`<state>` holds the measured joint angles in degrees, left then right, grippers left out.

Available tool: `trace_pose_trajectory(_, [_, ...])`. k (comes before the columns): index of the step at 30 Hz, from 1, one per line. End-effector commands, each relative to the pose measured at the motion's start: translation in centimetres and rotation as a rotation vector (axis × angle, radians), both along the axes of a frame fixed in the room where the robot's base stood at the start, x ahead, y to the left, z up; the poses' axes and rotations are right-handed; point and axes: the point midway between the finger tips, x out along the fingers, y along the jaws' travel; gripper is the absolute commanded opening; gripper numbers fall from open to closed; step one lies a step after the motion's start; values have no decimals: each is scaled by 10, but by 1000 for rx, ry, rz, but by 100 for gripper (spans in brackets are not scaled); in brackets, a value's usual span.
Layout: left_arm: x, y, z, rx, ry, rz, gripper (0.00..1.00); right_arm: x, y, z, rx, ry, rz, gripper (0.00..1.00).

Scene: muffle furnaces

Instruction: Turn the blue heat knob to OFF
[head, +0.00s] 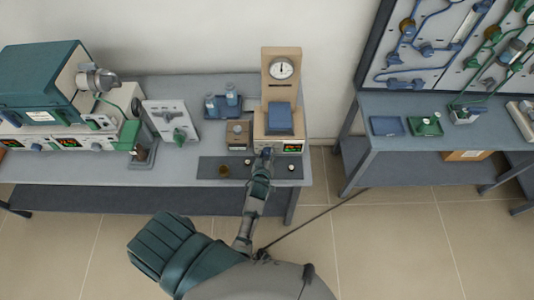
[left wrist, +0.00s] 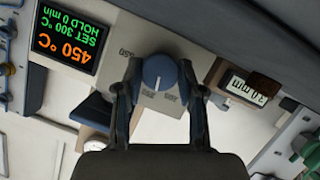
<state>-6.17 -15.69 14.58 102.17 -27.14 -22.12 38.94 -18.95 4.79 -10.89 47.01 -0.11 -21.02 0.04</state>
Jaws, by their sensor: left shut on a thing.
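The blue heat knob (left wrist: 160,70) sits on a pale panel in the left wrist view, with a white pointer mark toward the picture's bottom. In the head view the left gripper (head: 266,155) reaches the front panel of the beige furnace unit (head: 281,60) and mostly hides the knob. A display (left wrist: 68,42) beside the knob appears upside down, reading 450 °C, SET 300 °C, HOLD 0 min. My right gripper is not in view.
The furnace unit, with a round dial (head: 282,68) and a blue block (head: 279,118), stands on a grey bench (head: 180,173). A small block with a readout (head: 238,134) is left of it. A dark mat (head: 208,169) lies in front with small items. Another bench (head: 370,157) is right.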

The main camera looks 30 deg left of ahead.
Motion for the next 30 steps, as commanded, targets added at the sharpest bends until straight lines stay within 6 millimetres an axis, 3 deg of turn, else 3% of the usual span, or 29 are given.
trace_pose_trajectory(10, [-4, 0, -7, -283, -154, -1, 4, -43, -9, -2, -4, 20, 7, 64])
trace_pose_trajectory(20, [-4, 1, -11, -550, -316, -2, 4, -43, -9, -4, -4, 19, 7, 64])
trace_pose_trajectory(30, [-4, 0, -15, -790, -464, -3, 4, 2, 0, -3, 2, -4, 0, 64])
